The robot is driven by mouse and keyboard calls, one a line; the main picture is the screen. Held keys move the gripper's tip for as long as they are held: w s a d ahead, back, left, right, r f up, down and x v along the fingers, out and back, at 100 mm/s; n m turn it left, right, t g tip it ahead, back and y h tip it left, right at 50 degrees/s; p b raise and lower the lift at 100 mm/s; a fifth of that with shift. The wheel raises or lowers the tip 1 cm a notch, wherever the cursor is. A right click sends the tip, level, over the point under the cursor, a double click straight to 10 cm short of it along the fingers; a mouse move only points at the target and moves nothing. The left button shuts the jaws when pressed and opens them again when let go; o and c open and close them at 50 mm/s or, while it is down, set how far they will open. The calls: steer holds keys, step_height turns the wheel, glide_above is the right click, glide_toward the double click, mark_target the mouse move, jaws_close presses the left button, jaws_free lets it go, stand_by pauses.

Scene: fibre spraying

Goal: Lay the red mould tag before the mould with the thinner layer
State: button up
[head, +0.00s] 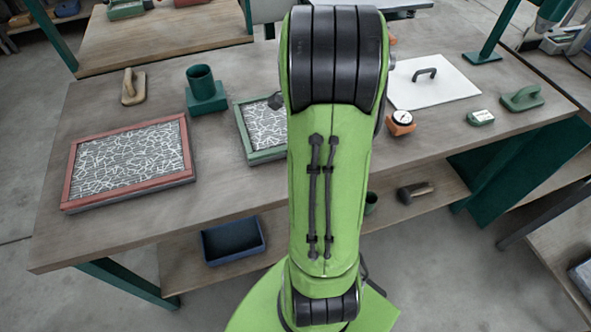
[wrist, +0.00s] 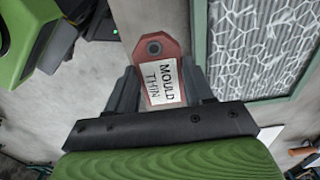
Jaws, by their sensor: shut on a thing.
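The red mould tag (wrist: 152,50) has a hole at one end and a white label reading "MOULD THIN". My gripper (wrist: 163,82) is shut on it in the wrist view; in the head view my arm hides both. The red-framed mould (head: 72,176) lies on the left of the bench, covered with white fibres over a grey bed. The green-framed mould (head: 268,155) lies right of it, partly hidden by my arm. A pale green mould frame (wrist: 228,60) shows right of the tag in the wrist view, apart from it. I cannot tell which fibre layer is thinner.
A dark green cup on a block (head: 206,92) and a wooden float (head: 132,88) stand behind the moulds. A dial gauge (head: 402,122), a white plate with a handle (head: 440,92) and a green-handled tool (head: 521,98) lie right. The bench front (head: 110,225) is bare.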

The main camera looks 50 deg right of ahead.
steer(key=f+b, duration=0.1)
steer(key=f, duration=0.3)
steer(key=f+b, duration=0.1)
steer(key=f, duration=0.4)
steer(key=shift+s+d+f, duration=0.15)
steer(key=shift+d+f, duration=0.05)
steer(key=shift+r, duration=0.15)
steer(key=o, duration=1)
